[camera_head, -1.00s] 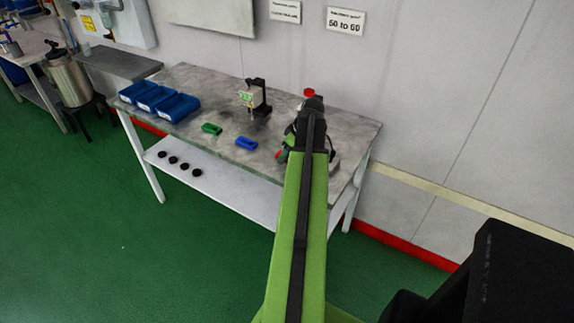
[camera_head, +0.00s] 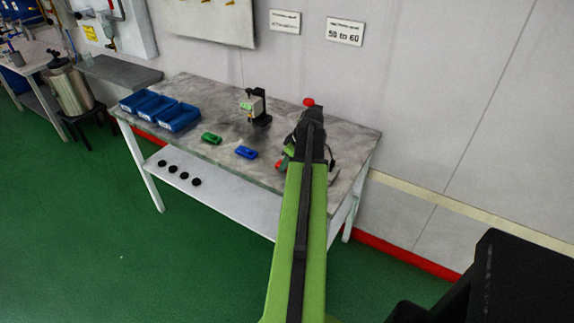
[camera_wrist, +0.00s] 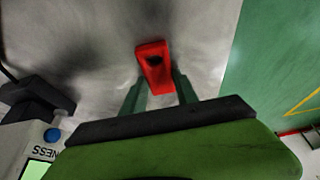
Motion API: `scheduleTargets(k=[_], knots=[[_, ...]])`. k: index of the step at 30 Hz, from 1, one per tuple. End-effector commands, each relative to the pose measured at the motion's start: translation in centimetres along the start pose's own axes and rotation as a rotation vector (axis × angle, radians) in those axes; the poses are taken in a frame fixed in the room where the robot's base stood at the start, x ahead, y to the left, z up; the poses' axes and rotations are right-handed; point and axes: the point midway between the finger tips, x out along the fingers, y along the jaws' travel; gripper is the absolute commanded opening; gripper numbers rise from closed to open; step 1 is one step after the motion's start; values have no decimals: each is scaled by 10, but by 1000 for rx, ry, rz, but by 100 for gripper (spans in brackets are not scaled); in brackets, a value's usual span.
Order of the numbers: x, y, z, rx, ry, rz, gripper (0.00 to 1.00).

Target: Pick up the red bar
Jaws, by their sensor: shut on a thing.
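The red bar (camera_wrist: 154,66) is between the two green fingers of my gripper (camera_wrist: 158,78) in the wrist view, and the fingers are shut on it. Its far end sticks out beyond the fingertips and shows a dark recess. In the head view only a small red part of the bar (camera_head: 280,164) shows beside my wrist, low over the right part of the table; the arm hides most of my gripper. I cannot tell whether the bar touches the tabletop.
A green bar (camera_head: 211,139) and a blue bar (camera_head: 246,152) lie on the marble table (camera_head: 185,90), left of my arm. A gauge (camera_head: 253,107) stands behind them. Blue bins (camera_head: 178,118) are at the left. A red knob (camera_head: 308,102) shows beyond my wrist. Black discs lie on the lower shelf.

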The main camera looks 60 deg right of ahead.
Motion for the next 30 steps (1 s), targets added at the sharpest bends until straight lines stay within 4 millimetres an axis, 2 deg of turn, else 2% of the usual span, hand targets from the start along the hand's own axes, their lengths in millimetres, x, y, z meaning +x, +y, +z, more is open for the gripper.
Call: scheduleTargets(k=[5,11,21,25,30], knots=[[-15,0,-6,0,0,0,0],[-46,0,-19,0,0,0,0],[-115,31,32,4,-1,1,0],[-133,40,46,3,0,1,0],[-142,45,56,1,0,0,0]])
